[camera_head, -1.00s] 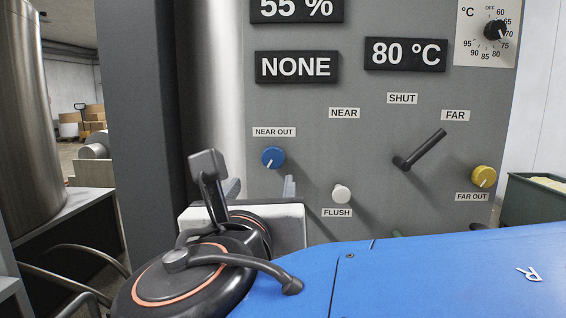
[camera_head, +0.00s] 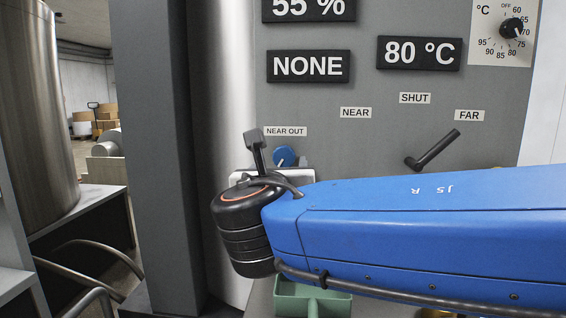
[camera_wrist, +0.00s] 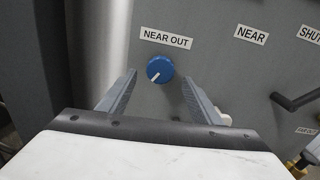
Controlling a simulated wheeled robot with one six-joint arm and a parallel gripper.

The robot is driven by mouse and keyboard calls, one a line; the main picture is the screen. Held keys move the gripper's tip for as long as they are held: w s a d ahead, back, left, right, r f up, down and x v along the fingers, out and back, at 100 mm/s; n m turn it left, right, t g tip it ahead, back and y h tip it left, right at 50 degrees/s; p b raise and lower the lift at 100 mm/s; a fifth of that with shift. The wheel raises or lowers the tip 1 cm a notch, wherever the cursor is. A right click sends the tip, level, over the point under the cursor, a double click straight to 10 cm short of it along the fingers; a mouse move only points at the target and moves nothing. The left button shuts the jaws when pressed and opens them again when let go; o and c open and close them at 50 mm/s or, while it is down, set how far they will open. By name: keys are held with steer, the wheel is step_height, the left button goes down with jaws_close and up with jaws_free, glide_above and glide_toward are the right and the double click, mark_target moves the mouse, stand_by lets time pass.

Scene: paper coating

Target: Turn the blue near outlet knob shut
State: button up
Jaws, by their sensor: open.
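The blue near outlet knob (camera_head: 284,156) sits on the grey panel under the NEAR OUT label; my wrist hides its lower part in the head view. In the wrist view the knob (camera_wrist: 160,69) shows whole, its white pointer line aimed down and left. My gripper (camera_wrist: 160,88) is open, with one grey finger on each side below the knob. The knob lies between the fingers' lines, a little beyond the tips, and nothing is held. In the head view the fingers are hidden behind my arm.
A dark lever (camera_head: 432,150) tilts up and right below the SHUT label. A white button (camera_wrist: 224,118) is right of my right finger. A green container (camera_head: 298,302) stands below my arm.

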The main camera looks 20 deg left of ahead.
mark_target(284, 160)
steer(key=shift+x, duration=1.8)
steer(key=c, duration=1.1)
